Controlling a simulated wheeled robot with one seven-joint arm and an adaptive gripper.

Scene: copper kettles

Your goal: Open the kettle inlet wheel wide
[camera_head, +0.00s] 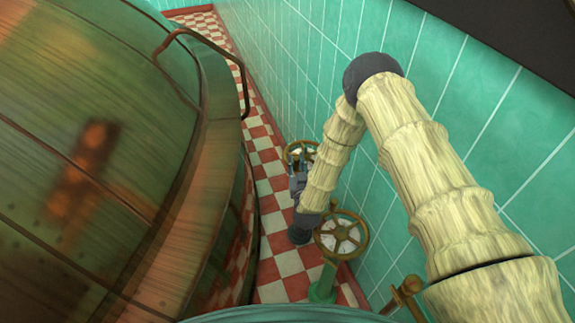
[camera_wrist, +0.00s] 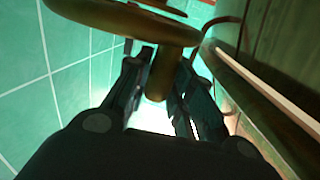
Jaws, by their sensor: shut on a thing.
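Two spoked brass wheels stand in the narrow gap between the kettle and the tiled wall. The far wheel (camera_head: 313,147) is partly hidden by my arm and gripper. My gripper (camera_head: 297,158) is at its near left side. In the wrist view, the underside of the wheel's rim (camera_wrist: 125,18) is close above my gripper (camera_wrist: 163,70). The fingers are shut on a short brown peg (camera_wrist: 158,84) hanging below the rim; whether it is a handle or another part of the wheel I cannot tell. The near wheel (camera_head: 341,234) sits on a green post, untouched. No label shows which is the inlet wheel.
The big copper kettle (camera_head: 100,130) with a curved rail (camera_head: 243,85) fills the left. The green tiled wall (camera_head: 470,120) bounds the right. A brass fitting (camera_head: 404,291) is at the bottom. The red-and-white checkered floor (camera_head: 277,240) between is narrow.

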